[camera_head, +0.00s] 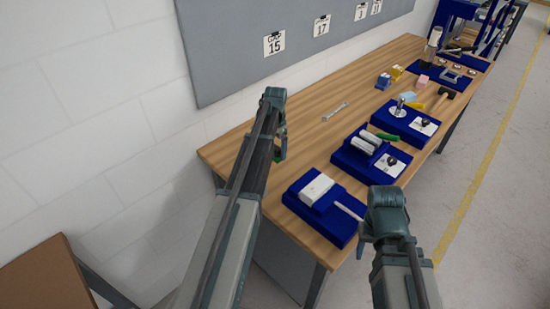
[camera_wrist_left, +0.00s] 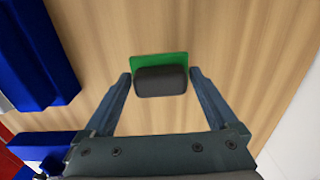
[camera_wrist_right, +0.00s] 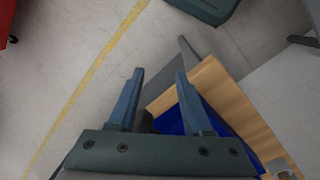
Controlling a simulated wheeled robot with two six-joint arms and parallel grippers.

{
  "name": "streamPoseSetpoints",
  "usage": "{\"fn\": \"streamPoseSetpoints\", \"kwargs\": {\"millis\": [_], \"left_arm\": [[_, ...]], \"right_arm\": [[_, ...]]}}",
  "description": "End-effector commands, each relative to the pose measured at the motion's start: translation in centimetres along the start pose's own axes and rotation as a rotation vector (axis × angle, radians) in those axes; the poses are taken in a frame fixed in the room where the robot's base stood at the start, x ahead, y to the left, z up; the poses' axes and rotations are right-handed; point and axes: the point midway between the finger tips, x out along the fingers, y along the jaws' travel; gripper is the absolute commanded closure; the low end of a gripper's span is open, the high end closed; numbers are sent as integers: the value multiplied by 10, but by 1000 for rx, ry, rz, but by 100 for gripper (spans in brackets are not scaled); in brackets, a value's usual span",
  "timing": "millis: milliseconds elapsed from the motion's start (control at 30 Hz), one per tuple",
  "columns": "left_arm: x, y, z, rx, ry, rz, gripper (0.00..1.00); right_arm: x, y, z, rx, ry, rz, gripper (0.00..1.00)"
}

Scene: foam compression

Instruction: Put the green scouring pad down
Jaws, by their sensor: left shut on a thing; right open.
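The green scouring pad (camera_wrist_left: 160,58) has a dark grey block (camera_wrist_left: 162,83) on it, in the left wrist view. My left gripper (camera_wrist_left: 160,77) is shut on it, with a finger at each side of the dark block. A small bit of green pad (camera_head: 281,156) shows beside my left gripper (camera_head: 282,143) in the head view, over the left part of the table. The arm hides most of it, and I cannot tell whether it touches the wood. My right gripper (camera_head: 364,239) is open and empty off the table's front edge; its spread fingers (camera_wrist_right: 158,76) show in the right wrist view.
The wooden table (camera_head: 304,146) has bare wood around the left gripper. A blue tray (camera_head: 339,226) with a white block (camera_head: 316,190) stands near the front. More blue trays (camera_head: 366,165) run to the right.

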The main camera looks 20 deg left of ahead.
Motion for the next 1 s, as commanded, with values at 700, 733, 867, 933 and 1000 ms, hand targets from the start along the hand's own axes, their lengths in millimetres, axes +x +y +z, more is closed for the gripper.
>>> {"fn": "streamPoseSetpoints", "kwargs": {"millis": [700,733,867,933,1000], "left_arm": [[39,0,0,0,0,0,52],[37,0,0,0,0,0,2],[37,0,0,0,0,0,0],[37,0,0,0,0,0,0],[36,0,0,0,0,0,0]], "right_arm": [[38,-4,-2,0,0,0,50],[37,-4,-2,0,0,0,50],[36,-4,-2,0,0,0,50],[36,-4,-2,0,0,0,50],[36,-3,-2,0,0,0,50]]}}
